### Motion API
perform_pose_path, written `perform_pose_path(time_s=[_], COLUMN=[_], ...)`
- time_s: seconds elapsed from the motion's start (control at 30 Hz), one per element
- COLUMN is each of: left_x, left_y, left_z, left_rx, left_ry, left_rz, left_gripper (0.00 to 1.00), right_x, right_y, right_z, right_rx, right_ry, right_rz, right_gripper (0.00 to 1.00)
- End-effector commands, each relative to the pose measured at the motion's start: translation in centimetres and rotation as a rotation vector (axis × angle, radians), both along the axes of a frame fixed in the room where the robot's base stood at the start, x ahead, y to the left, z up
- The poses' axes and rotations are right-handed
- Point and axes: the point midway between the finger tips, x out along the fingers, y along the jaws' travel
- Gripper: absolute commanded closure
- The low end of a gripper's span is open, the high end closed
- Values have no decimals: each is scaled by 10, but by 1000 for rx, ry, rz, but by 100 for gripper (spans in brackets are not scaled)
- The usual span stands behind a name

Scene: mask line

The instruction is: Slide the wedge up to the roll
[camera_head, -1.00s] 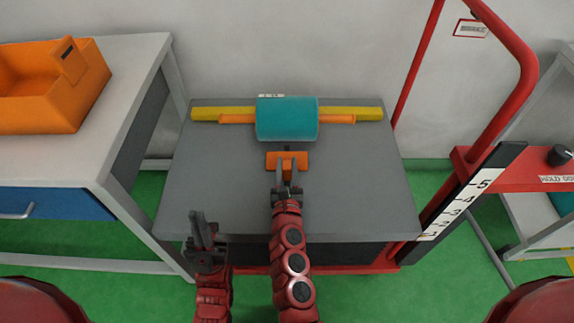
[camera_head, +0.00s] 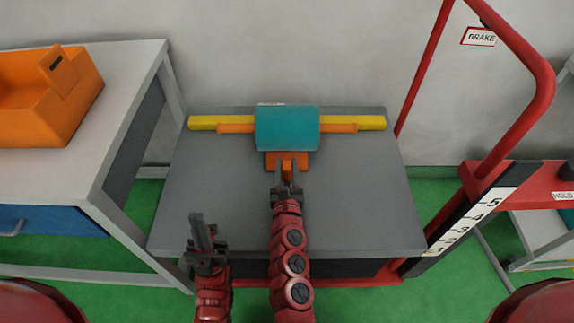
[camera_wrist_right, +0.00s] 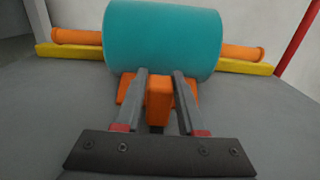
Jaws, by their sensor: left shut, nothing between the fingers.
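The teal roll (camera_head: 287,128) lies on the grey table top (camera_head: 350,200) with an orange core sticking out at both ends; it fills the top of the right wrist view (camera_wrist_right: 163,38). The orange wedge (camera_head: 273,161) sits at the roll's near side, its far edge under the roll's lower edge in the right wrist view (camera_wrist_right: 130,88); whether they touch I cannot tell. My right gripper (camera_head: 286,166) is shut on the wedge's upright orange block (camera_wrist_right: 159,100), one finger on each side. My left gripper (camera_head: 197,218) is shut and empty near the table's front left.
A yellow bar (camera_head: 370,122) lies behind the roll. An orange bin (camera_head: 45,100) stands on the left bench (camera_head: 120,110). A red frame (camera_head: 540,100) and a numbered scale (camera_head: 465,222) stand at the right. The table's sides are clear.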

Motion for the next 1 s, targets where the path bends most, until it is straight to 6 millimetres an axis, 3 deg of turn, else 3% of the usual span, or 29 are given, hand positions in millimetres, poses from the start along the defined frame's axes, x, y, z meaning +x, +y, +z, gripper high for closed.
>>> perform_pose_path(time_s=[0.03,0.13,0.53,1.0], left_x=[0,0,0,0], left_y=[0,0,0,0], left_z=[0,0,-2,-20], left_rx=[0,0,0,0], left_ry=[0,0,0,-1], left_rz=[0,0,0,0], left_gripper=[100,100,100,100], right_x=[0,0,-9,-97], right_y=[0,0,0,2], right_z=[1,0,-1,-2], right_rx=[0,0,0,-4], right_ry=[0,0,1,1], right_rz=[0,-1,-1,6], right_gripper=[51,35,35,35])
